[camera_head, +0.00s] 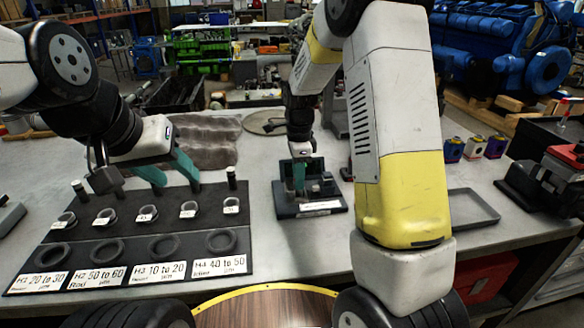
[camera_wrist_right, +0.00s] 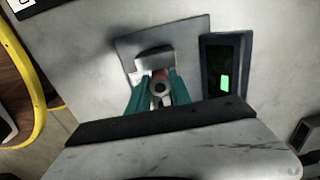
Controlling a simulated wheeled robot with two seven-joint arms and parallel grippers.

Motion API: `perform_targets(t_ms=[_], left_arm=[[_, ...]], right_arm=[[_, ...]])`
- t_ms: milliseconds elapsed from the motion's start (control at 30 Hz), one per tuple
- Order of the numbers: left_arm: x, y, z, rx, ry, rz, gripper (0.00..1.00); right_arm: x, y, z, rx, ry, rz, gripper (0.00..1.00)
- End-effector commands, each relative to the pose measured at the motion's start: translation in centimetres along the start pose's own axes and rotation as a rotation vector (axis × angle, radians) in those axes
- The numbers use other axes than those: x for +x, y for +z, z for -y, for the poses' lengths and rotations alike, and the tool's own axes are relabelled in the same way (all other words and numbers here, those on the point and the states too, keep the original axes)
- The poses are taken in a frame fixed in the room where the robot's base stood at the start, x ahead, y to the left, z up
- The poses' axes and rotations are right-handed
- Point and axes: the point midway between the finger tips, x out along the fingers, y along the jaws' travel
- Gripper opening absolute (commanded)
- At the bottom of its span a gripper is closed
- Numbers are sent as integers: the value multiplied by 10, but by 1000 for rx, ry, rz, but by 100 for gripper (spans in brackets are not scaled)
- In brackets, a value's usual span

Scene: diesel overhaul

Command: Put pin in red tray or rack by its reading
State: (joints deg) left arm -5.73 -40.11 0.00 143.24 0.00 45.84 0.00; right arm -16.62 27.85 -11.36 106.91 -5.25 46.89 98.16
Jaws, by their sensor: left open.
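My right gripper (camera_wrist_right: 160,92) is shut on a small pin (camera_wrist_right: 161,81), seen end-on with a dark hole, at a grey block on the gauge (camera_wrist_right: 200,30). In the head view my right gripper (camera_head: 299,186) is low over the gauge (camera_head: 310,208). A display (camera_wrist_right: 225,80) beside it has a green lit patch; no reading is legible. The black rack (camera_head: 140,225) at left has rings and labels such as "20 to 30", "50 to 60", "10 to 20" and "40 to 50". My left gripper (camera_head: 176,180) is open above the rack's rear. No tray on the bench looks red.
A shallow grey tray (camera_head: 470,208) lies right of the gauge. Small coloured blocks (camera_head: 475,148) stand behind it. A black and red device (camera_head: 560,180) is at far right. A red bin (camera_head: 487,286) shows below the bench edge. A brown cloth (camera_head: 205,140) lies behind the rack.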

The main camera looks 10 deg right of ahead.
Motion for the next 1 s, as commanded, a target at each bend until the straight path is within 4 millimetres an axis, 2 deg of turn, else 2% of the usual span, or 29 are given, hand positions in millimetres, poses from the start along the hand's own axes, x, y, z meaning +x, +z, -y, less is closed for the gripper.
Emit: perform_targets(t_ms=[267, 1000], left_arm=[[0, 0, 0, 0, 0, 0, 45], [0, 0, 0, 0, 0, 0, 45]], right_arm=[[-4, 0, 1, 0, -2, 0, 0], [-42, 0, 1, 0, -2, 1, 0]])
